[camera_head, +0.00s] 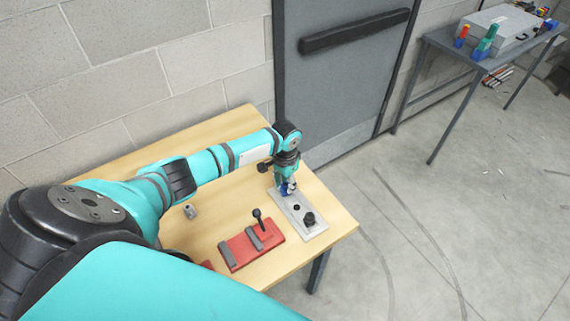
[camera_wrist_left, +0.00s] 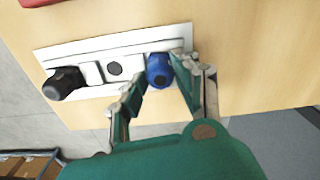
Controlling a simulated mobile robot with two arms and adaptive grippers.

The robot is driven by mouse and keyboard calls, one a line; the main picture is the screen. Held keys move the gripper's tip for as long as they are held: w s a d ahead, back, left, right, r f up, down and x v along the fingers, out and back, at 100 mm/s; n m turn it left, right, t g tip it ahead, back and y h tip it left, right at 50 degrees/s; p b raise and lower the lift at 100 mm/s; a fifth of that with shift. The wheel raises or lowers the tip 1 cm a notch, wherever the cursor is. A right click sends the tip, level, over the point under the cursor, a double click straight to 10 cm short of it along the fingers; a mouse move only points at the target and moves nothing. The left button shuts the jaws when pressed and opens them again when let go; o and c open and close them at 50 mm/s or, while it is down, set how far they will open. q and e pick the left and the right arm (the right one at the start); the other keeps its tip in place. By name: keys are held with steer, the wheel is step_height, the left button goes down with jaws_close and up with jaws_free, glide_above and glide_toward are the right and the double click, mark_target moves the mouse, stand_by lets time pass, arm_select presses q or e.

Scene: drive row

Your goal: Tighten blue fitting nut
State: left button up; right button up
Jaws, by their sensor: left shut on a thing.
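The blue fitting nut (camera_wrist_left: 158,70) sits at one end of a pale metal plate on the table; in the head view my gripper mostly hides it. My left gripper (camera_wrist_left: 160,80) points down over that end, its two fingers on either side of the nut and shut on it. In the head view the gripper (camera_head: 287,186) stands at the plate's far end. The plate (camera_head: 316,233) also carries a black knob-like fitting (camera_head: 309,219) at its near end and a small dark round port (camera_head: 297,207) between. My right gripper is not in view.
A red vise (camera_head: 238,252) lies left of the plate on the wooden table (camera_head: 335,205). A small grey metal part (camera_head: 190,212) stands farther left. A grey door (camera_head: 340,75) is behind. A second table (camera_head: 440,42) with a grey case (camera_head: 497,27) stands back right. Floor between is clear.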

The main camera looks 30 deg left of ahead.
arm_select(q)
steer(key=m, duration=0.6)
steer(key=shift+m+b, duration=0.3)
steer(key=shift+b, duration=0.05)
steer(key=m, duration=0.5)
steer(key=shift+a+f+b, duration=0.1)
steer(key=shift+b, duration=0.3)
steer(key=o, duration=0.4)
steer(key=shift+m, duration=0.5)
steer(key=o, duration=1.3)
